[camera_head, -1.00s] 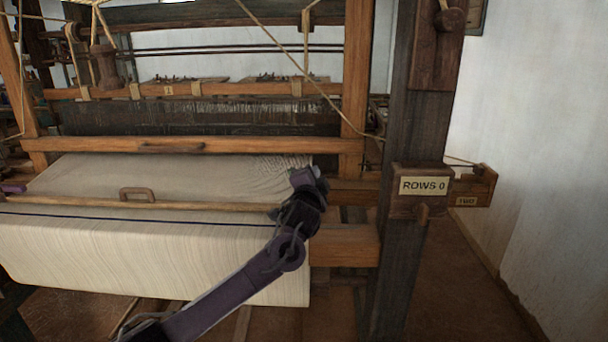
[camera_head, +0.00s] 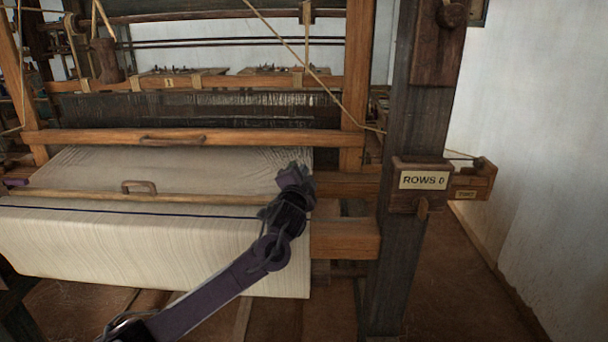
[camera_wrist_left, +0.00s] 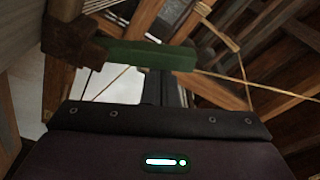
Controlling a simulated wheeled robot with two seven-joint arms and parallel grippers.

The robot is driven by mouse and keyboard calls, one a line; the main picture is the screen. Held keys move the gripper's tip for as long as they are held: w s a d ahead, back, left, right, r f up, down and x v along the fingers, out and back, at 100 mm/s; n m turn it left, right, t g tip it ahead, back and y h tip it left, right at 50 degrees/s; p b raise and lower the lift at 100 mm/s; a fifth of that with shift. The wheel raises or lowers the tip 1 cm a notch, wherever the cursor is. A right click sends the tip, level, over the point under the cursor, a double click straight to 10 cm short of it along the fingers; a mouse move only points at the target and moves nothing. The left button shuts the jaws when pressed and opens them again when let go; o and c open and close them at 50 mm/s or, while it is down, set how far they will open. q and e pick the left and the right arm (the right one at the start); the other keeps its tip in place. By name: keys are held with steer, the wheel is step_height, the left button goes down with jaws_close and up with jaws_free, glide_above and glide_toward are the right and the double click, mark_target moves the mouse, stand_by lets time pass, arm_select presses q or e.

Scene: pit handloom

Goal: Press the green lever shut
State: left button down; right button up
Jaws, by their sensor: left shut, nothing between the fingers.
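The green lever (camera_wrist_left: 150,55) is a flat green bar. It runs across the upper part of the left wrist view from a dark wooden block (camera_wrist_left: 70,43) on the left. My left gripper (camera_wrist_left: 165,90) is shut and empty. Its dark fingers point up toward the lever and overlap its lower edge in that view; I cannot tell whether they touch it. In the head view my left gripper (camera_head: 296,178) is at the right end of the cloth, and I cannot make out the lever there. My right gripper is in neither view.
The cream cloth (camera_head: 130,240) spreads over the loom's front. A thick dark post (camera_head: 405,250) with a "ROWS 0" sign (camera_head: 424,180) stands to the right of my left arm. Cords (camera_wrist_left: 245,80) and wooden beams surround the lever. Open floor lies at the lower right.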

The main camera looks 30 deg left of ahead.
arm_select(q)
steer(key=shift+s+a+f+n, duration=0.1)
steer(key=shift+s+a+n, duration=0.05)
steer(key=shift+n, duration=0.25)
steer(key=shift+s+a+f+n+b, duration=0.3)
steer(key=shift+s+a+n+b, duration=0.1)
steer(key=shift+a, duration=0.2)
steer(key=shift+s+a+f+n+b, duration=0.3)
steer(key=shift+a+n, duration=0.1)
steer(key=shift+a, duration=0.15)
steer(key=shift+a+f, duration=0.1)
steer(key=shift+a, duration=0.05)
steer(key=s+d+r, duration=0.2)
steer(key=s+d, duration=0.2)
steer(key=s, duration=0.4)
steer(key=shift+d+r+b, duration=0.25)
steer(key=shift+d+b, duration=0.15)
